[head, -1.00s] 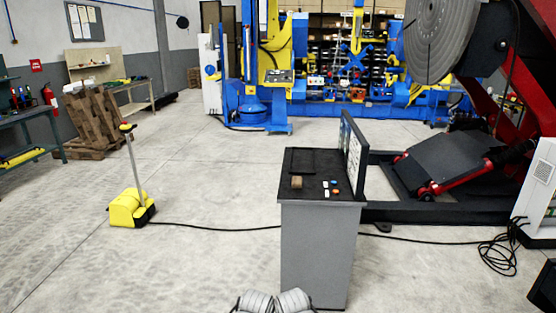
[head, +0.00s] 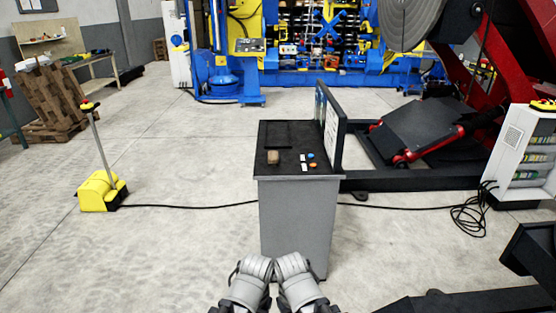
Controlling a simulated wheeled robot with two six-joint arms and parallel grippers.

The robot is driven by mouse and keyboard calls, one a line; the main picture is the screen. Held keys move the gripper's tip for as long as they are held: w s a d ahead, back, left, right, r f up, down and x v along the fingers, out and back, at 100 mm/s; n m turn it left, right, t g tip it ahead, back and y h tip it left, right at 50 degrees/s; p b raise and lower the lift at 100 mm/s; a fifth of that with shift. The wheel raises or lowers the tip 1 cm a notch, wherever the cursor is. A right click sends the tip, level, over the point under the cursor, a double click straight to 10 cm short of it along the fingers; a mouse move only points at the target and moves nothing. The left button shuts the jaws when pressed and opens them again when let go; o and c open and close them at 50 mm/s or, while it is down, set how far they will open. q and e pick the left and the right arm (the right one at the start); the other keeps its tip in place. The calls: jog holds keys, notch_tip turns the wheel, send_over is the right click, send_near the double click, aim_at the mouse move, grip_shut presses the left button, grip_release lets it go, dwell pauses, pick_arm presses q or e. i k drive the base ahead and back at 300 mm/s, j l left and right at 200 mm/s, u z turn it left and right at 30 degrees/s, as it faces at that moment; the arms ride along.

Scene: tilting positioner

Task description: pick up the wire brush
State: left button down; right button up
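A small brown block-like thing (head: 273,157) lies on the dark top of a grey cabinet (head: 297,220), near its front left. It may be the wire brush, but it is too small to tell bristles or handle. No other brush is recognisable. Two grey rounded parts of my own arms show at the bottom centre, in front of the cabinet and apart from the brown thing. The fingers of both my grippers are out of view.
Small blue, orange and white items (head: 308,161) sit right of the brown thing, beside an upright panel (head: 330,125). A yellow pedestal (head: 102,190) stands left, its cable (head: 190,206) crossing the floor. A black-and-red positioner (head: 425,130) stands right.

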aim_at(273, 158)
jog(key=z, duration=2.75)
jog(key=u, duration=2.75)
jog(key=i+j+z, duration=0.15)
jog(key=i, duration=0.3)
jog(key=i+j+z, duration=0.1)
jog(key=i, duration=0.4)
jog(key=i+j+z, duration=0.15)
jog(key=i, duration=0.3)
